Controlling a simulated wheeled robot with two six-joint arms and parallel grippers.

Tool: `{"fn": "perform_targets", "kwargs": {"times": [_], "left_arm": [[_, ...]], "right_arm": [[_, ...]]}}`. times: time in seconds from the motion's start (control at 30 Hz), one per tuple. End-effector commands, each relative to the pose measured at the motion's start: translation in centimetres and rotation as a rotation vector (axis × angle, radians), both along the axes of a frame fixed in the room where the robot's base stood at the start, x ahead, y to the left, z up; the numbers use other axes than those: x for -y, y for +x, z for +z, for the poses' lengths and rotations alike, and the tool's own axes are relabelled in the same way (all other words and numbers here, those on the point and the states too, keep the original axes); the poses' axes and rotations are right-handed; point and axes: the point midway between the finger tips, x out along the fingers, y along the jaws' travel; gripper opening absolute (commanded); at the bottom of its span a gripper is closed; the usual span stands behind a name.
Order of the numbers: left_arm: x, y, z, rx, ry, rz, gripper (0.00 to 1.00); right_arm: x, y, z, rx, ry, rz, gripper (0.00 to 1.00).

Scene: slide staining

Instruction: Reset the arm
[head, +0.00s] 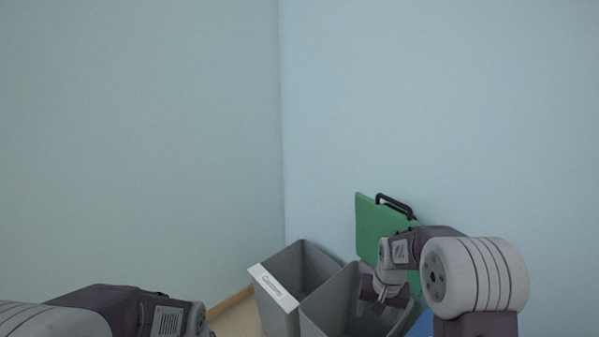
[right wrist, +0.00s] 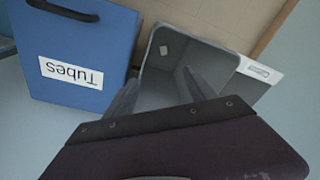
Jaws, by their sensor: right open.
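My right arm comes in from the right in the head view. Its gripper (head: 378,300) points down over the open grey bin (head: 322,312). In the right wrist view its two fingers (right wrist: 163,92) are spread apart with nothing between them, in front of a grey bin (right wrist: 158,88). A small pale square piece (right wrist: 166,49) shows inside that bin. My left arm shows only in part at the lower left of the head view; its gripper is out of the picture.
Another grey bin (head: 305,262) with a white label (head: 273,287) stands beside it. A blue bin labelled Tubes (right wrist: 75,50) is close by in the right wrist view. Walls close off the back.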

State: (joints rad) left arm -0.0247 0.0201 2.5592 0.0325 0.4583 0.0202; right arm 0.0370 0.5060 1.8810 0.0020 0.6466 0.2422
Motion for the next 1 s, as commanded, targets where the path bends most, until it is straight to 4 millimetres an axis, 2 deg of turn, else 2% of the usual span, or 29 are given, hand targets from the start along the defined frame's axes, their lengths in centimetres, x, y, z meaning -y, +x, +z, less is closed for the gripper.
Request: {"fn": "perform_targets", "kwargs": {"times": [0.17, 0.3, 0.47, 0.57, 0.6, 0.63, 1.0], "left_arm": [[0.0, 0.0, 0.0, 0.000, 0.000, 0.000, 0.36], [0.0, 0.0, 0.0, 0.000, 0.000, 0.000, 0.36], [0.0, 0.0, 0.0, 0.000, 0.000, 0.000, 0.36], [0.0, 0.0, 0.0, 0.000, 0.000, 0.000, 0.36], [0.0, -0.1, 1.1, -0.001, 0.000, 0.000, 0.36], [0.0, -0.1, 3.0, -0.002, 0.000, 0.000, 0.36], [0.0, 0.1, 15.0, 0.000, 0.000, 0.000, 0.36]], "right_arm": [[-1.1, -3.2, 2.8, 0.034, 0.001, 0.038, 0.64], [-1.9, -7.0, 3.9, 0.045, 0.002, 0.087, 0.64], [-2.4, -12.6, 3.6, 0.036, -0.001, 0.160, 0.64], [-2.3, -16.8, 1.9, -0.016, -0.001, 0.216, 0.64], [-2.3, -16.6, 2.9, 0.000, -0.007, 0.267, 0.64], [-2.3, -16.4, 4.8, 0.001, -0.006, 0.262, 0.64], [-2.3, -16.3, 16.7, -0.002, -0.006, 0.258, 0.64]]}}
